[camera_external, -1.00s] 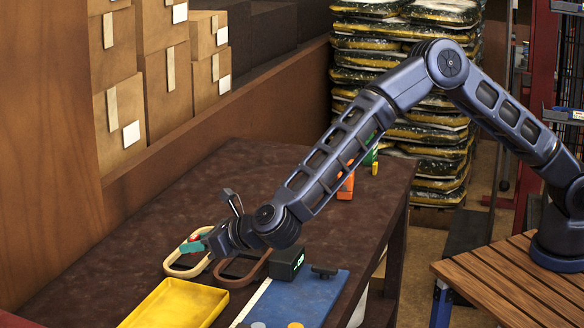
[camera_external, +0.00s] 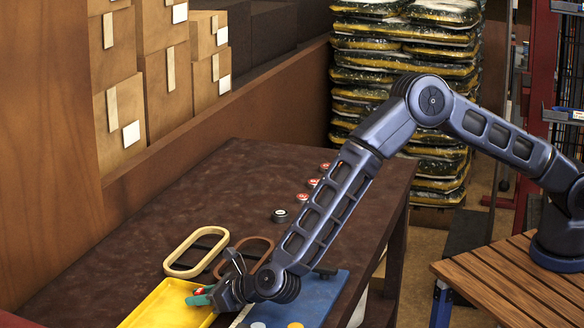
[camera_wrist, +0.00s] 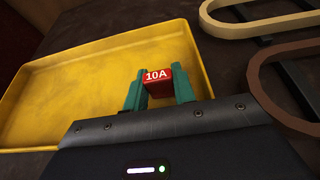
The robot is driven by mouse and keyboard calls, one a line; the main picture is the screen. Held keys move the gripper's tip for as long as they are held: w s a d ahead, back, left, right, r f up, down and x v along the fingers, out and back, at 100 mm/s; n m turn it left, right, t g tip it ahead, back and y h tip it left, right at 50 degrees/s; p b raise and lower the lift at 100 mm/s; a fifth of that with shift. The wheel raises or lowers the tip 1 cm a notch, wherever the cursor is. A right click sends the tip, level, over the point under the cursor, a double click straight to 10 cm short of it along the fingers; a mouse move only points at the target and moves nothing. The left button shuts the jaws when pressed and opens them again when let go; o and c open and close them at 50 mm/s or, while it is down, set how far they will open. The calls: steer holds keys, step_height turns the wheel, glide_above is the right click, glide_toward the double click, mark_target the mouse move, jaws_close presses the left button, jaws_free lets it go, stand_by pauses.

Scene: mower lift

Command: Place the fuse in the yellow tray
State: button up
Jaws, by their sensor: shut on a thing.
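The fuse (camera_wrist: 157,78) is a small red block marked "10A" in the wrist view. My gripper (camera_wrist: 158,88) is shut on it, with a green finger on each side. In the wrist view the fuse shows over the right part of the yellow tray (camera_wrist: 75,92), whose visible floor is bare. In the external view my gripper (camera_external: 200,295) is at the tray's right side, with the tray (camera_external: 160,306) at the front of the table. I cannot tell whether the fuse touches the tray floor.
A tan oval ring (camera_external: 195,252) and a brown oval ring (camera_external: 262,243) lie behind the tray. A blue mat (camera_external: 318,300) lies to the right, partly behind my arm. Several small round discs (camera_external: 312,183) stand farther back. The table's back left is clear.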

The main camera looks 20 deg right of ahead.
steer(key=shift+f, duration=0.25)
steer(key=o, duration=0.9)
steer(key=shift+o, duration=0.2)
steer(key=shift+r, duration=0.1)
steer(key=shift+r, duration=0.15)
steer(key=v, duration=1.1)
steer(key=shift+s+d+r, duration=0.2)
steer(key=shift+s+d, duration=0.05)
steer(key=shift+d, duration=0.05)
